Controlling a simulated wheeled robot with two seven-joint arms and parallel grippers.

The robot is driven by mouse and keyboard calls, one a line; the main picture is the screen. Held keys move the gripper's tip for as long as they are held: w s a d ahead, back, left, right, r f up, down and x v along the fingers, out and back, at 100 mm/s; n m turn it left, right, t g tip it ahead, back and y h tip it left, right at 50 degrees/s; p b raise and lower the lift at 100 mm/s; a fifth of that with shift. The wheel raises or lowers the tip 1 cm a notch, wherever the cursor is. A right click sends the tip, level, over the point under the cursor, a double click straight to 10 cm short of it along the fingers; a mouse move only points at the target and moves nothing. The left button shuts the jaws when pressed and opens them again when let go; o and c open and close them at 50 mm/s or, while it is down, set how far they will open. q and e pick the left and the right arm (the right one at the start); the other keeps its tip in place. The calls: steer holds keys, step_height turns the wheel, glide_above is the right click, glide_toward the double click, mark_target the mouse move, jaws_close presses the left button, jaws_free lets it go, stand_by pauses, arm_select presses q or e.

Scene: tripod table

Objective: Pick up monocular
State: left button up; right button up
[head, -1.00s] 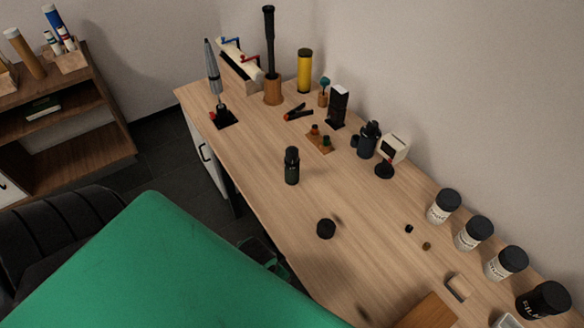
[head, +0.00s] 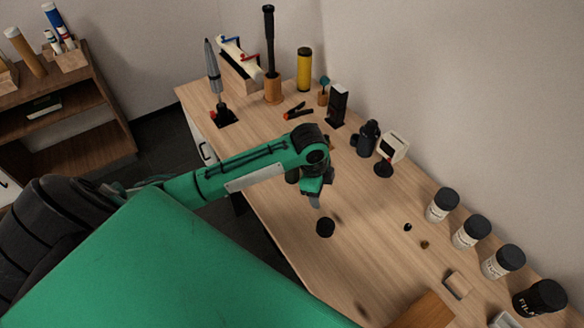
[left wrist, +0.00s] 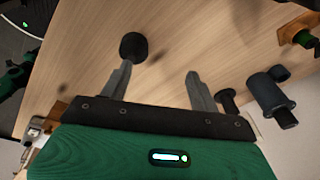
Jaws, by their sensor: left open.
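The likely monocular, an upright dark cylinder, is mostly hidden behind my left arm in the head view; a dark part of it (head: 292,175) seems to show beside the wrist. A dark piece at the top right corner of the left wrist view may be it. My left gripper (head: 315,202) points down over the table, open and empty, just behind a short black round object (head: 325,228). In the left wrist view the open fingers (left wrist: 160,72) have that round object (left wrist: 133,46) just beyond one fingertip. My right gripper is not in view.
Along the wall stand a dark cylinder (head: 368,138), a black knob (head: 384,169), a white boxy item (head: 394,146) and several black-lidded jars (head: 442,205). A red-and-black clamp (head: 297,112) lies farther back. The wooden table (head: 350,265) is clear around the round object.

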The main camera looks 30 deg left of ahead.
arm_select(q)
steer(key=w+a+r+m+g+y, duration=0.25)
steer(key=w+a+r, duration=0.45)
steer(key=a+r, duration=0.6)
steer(key=shift+m+t+h, duration=0.45)
steer(key=f+p, duration=0.1)
steer(key=f, duration=0.3)
steer(key=f+p, duration=0.1)
steer(key=f, duration=0.3)
steer(key=shift+w+a, duration=0.15)
steer(key=shift+w, duration=0.05)
steer(key=shift+a+f+p, duration=0.1)
steer(key=shift+f+p, duration=0.4)
steer(key=shift+p, duration=0.05)
steer(key=f, duration=0.1)
steer(key=f+p, duration=0.1)
steer(key=f, duration=0.1)
steer(key=shift+w+a+f+p, duration=0.15)
steer(key=shift+a+f+p, duration=0.1)
steer(key=shift+f+p, duration=0.05)
steer(key=shift+f, duration=0.45)
jaws_close()
